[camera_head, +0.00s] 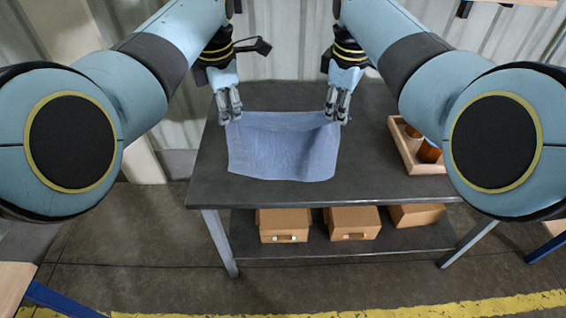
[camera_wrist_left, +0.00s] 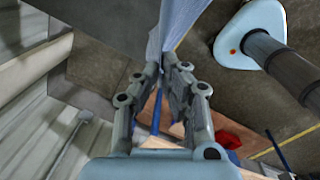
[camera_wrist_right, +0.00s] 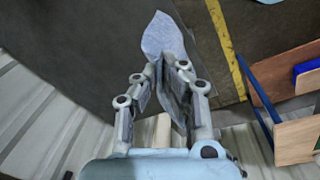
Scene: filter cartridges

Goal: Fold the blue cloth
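The blue cloth (camera_head: 282,150) lies over the dark grey table top, spread out towards the near edge. Its far edge is raised at both corners and dips between them. My left gripper (camera_head: 231,116) is shut on the far left corner; the left wrist view shows the cloth (camera_wrist_left: 172,28) running out from between its fingertips (camera_wrist_left: 163,66). My right gripper (camera_head: 337,114) is shut on the far right corner; in the right wrist view the cloth (camera_wrist_right: 162,38) comes out from its fingertips (camera_wrist_right: 166,68). The underside of the cloth is hidden.
A wooden tray (camera_head: 402,146) with brown-orange cylinders (camera_head: 428,152) stands on the table's right. Several cardboard boxes (camera_head: 284,221) sit on the lower shelf. The table top (camera_head: 365,185) is bare around the cloth. A corrugated wall (camera_head: 290,45) stands behind.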

